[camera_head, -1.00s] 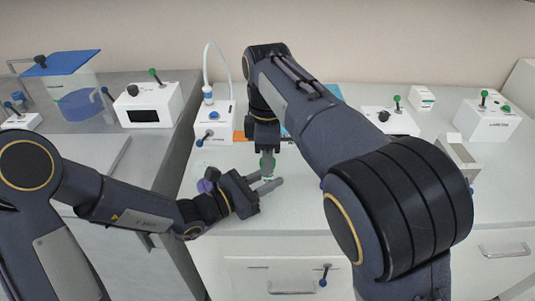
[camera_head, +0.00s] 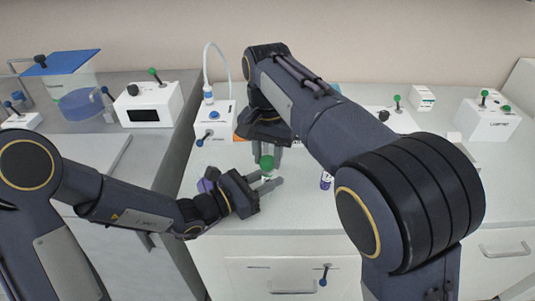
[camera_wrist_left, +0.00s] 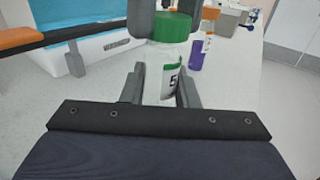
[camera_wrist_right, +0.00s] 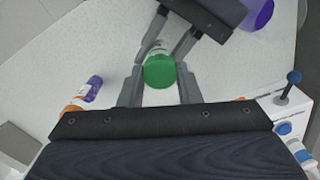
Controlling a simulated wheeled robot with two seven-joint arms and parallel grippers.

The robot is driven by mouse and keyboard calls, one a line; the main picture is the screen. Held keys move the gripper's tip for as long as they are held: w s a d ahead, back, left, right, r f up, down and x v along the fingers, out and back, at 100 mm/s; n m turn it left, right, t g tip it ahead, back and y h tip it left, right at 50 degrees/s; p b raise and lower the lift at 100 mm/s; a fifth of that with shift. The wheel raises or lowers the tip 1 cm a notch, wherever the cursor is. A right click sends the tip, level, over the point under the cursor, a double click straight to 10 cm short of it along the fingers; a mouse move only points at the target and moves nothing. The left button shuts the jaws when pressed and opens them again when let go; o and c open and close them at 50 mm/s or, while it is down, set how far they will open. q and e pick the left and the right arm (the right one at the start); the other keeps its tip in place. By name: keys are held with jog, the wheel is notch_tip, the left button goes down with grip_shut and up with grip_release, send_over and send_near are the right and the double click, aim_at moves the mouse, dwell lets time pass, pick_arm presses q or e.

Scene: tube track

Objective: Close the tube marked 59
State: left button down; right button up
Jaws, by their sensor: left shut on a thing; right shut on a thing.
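A small clear tube with a white label (camera_wrist_left: 171,78) stands upright between the fingers of my left gripper (camera_wrist_left: 160,88), which is shut on its body. One digit, a 5, shows on the label; the rest is hidden by a finger. A green cap (camera_wrist_left: 170,27) sits at the tube's top; I cannot tell how tightly it is seated. My right gripper (camera_wrist_right: 160,80) is shut on the green cap from above, its fingers on either side. In the head view the green cap (camera_head: 266,162) shows between the two grippers.
White devices with levers (camera_head: 148,107) line the back. The bench front is clear.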

jog(key=o, duration=1.2)
jog(key=shift+r, duration=0.15)
notch_tip(320, 180, up, 12)
jog(key=shift+f, duration=0.1)
pick_arm(q)
jog(key=c, duration=1)
grip_release()
jog(key=shift+c, duration=0.2)
